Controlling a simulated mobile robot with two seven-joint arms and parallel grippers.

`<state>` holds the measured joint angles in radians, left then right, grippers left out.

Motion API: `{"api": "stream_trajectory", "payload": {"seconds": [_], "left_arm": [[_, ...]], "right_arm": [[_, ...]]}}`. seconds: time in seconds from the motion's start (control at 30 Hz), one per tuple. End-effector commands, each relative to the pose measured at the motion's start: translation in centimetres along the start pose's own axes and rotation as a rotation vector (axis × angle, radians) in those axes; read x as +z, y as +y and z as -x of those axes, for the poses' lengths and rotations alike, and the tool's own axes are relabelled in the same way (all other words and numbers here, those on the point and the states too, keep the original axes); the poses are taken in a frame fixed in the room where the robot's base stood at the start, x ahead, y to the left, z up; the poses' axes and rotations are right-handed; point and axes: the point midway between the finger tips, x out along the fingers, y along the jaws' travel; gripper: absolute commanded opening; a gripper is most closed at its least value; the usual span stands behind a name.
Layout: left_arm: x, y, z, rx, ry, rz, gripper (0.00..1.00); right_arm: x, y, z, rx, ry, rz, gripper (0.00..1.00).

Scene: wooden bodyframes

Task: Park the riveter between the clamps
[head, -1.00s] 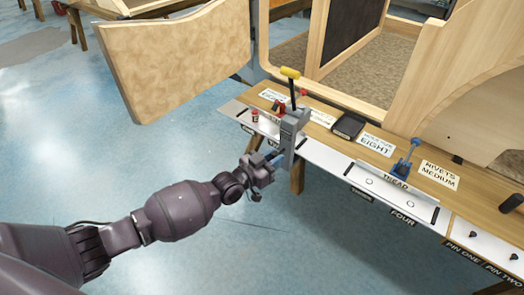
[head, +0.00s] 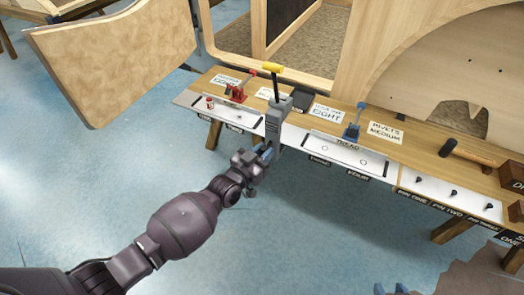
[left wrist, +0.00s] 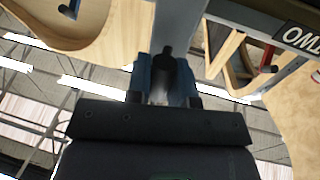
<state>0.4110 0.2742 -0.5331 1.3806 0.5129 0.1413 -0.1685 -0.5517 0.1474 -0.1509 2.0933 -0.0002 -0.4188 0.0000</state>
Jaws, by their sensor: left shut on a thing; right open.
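The riveter (head: 276,122) has a grey body and a black lever with a yellow grip. My left gripper (head: 265,153) is shut on its lower body and holds it upright at the bench's front edge; whether it touches the bench is unclear. In the left wrist view the riveter's grey body (left wrist: 181,28) rises from between the fingers (left wrist: 166,80). A red clamp (head: 238,91) stands on the bench to the left of the riveter, and a blue clamp (head: 354,124) to the right. My right gripper (head: 391,289) shows only blue fingertips, apart, at the bottom edge.
The wooden bench (head: 398,146) carries label cards, a black box (head: 303,99), white trays (head: 330,145), small red-topped parts (head: 210,103) and a dark-handled hammer (head: 465,152). Wooden body frames (head: 225,40) stand behind it.

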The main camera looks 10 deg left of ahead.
Motion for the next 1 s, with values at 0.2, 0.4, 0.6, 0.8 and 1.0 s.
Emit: {"api": "stream_trajectory", "payload": {"seconds": [0.2,0.4,0.6,0.8,1.0], "left_arm": [[0.0,0.0,0.0,0.0,0.0,0.0,0.46],[0.0,0.0,0.0,0.0,0.0,0.0,0.46],[0.0,-0.1,0.7,-0.001,-0.001,-0.001,0.46],[-0.1,-0.1,3.6,-0.001,-0.001,-0.001,0.46],[-0.1,-0.1,7.2,0.0,-0.001,-0.003,0.46]], "right_arm": [[0.1,0.2,0.0,-0.001,-0.001,0.008,0.43],[0.1,0.2,0.0,0.0,-0.001,0.009,0.43],[-0.2,0.2,0.1,0.0,0.004,0.007,0.43],[-0.9,0.2,0.2,0.003,0.016,0.001,0.43],[-1.0,0.1,0.3,0.005,0.015,-0.007,0.43]]}}
